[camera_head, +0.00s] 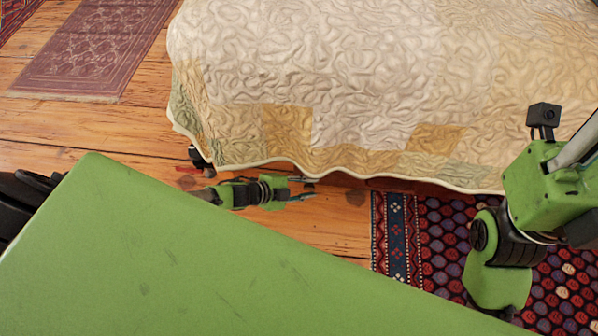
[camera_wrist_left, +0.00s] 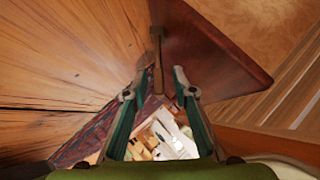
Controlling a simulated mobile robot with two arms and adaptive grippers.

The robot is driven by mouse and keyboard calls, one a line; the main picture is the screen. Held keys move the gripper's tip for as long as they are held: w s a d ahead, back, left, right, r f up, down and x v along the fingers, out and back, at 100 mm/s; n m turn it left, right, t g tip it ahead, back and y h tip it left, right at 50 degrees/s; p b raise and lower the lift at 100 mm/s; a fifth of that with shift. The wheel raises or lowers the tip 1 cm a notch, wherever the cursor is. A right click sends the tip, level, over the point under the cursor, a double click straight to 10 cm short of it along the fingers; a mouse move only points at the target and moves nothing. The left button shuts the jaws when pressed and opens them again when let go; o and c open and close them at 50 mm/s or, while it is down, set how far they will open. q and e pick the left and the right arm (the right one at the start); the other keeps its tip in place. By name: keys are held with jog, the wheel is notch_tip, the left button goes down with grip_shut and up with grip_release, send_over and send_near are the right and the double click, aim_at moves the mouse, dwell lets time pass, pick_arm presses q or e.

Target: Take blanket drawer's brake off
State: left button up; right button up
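The blanket drawer shows as a narrow strip of red-brown wood (camera_head: 400,185) under the quilt's hem in the head view. In the left wrist view a dark red-brown wooden panel (camera_wrist_left: 215,55), which looks like part of the drawer, fills the upper right. A thin brown lever-like piece with a wider top (camera_wrist_left: 156,50) stands at its left edge, seemingly the brake. My left gripper (camera_head: 308,189) is low beside the bed, its fingers apart. In the wrist view its open fingertips (camera_wrist_left: 159,82) lie either side of the lever's lower end; contact is not visible. My right gripper's fingers are not visible.
The bed with a cream patchwork quilt (camera_head: 330,70) overhangs the drawer. A patterned rug (camera_head: 440,235) lies on the plank floor at right, under my right arm. A faded rug (camera_head: 95,50) lies at upper left. Bare planks (camera_head: 90,125) are clear left of the bed.

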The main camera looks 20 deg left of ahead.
pick_arm(q)
jog(key=v, duration=1.2)
jog(key=shift+f, duration=0.1)
